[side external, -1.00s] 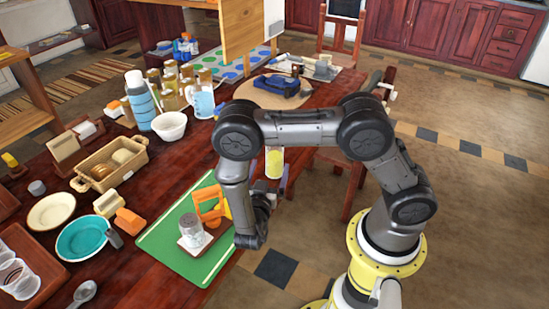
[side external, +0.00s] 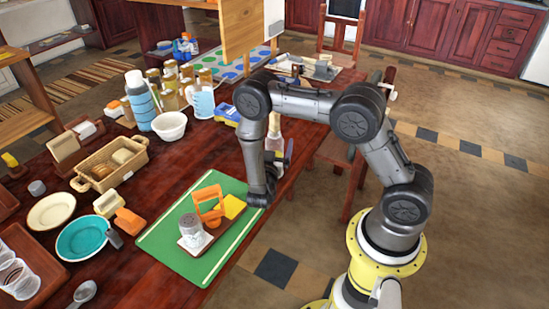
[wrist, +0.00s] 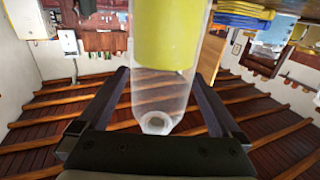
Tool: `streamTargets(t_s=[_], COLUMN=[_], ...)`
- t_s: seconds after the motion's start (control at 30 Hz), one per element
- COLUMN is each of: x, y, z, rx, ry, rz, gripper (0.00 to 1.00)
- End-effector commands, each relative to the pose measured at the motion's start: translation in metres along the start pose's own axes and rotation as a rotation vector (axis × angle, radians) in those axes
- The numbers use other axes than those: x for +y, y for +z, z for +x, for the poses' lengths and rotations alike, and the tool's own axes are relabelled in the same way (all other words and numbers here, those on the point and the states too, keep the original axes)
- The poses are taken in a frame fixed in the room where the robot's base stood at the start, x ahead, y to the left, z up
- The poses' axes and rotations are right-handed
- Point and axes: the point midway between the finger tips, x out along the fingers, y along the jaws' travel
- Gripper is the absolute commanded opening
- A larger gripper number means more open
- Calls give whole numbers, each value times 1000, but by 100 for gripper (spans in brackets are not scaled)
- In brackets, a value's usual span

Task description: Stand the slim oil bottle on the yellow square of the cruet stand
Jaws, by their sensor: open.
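The slim oil bottle (wrist: 150,100) is clear with yellow oil and is close in the wrist view, where the picture is upside down. It appears upright between the two fingers of my gripper (wrist: 163,80), which are open with a gap on each side. In the side view the bottle (side external: 274,128) is partly hidden by my arm, near the table's right edge.
The green board (side external: 170,236) lies at the table's near edge. A teal bowl (side external: 86,238), a cream bowl (side external: 51,211) and a wicker basket (side external: 110,165) stand to its left. A white bowl (side external: 169,126) and several bottles and jars stand farther back.

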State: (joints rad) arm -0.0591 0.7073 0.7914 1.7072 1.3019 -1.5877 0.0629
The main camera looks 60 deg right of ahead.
Motion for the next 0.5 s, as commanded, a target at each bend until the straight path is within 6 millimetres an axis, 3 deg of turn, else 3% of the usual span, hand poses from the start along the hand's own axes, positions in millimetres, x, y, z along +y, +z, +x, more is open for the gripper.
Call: streamTargets(t_s=[0.13,0.37,0.5], x=[1,0,0], y=[0,0,0], z=[13,13,13], rx=[0,0,0], ry=[2,-1,-1], rz=[-1,-1,-1], gripper=[100,100,77])
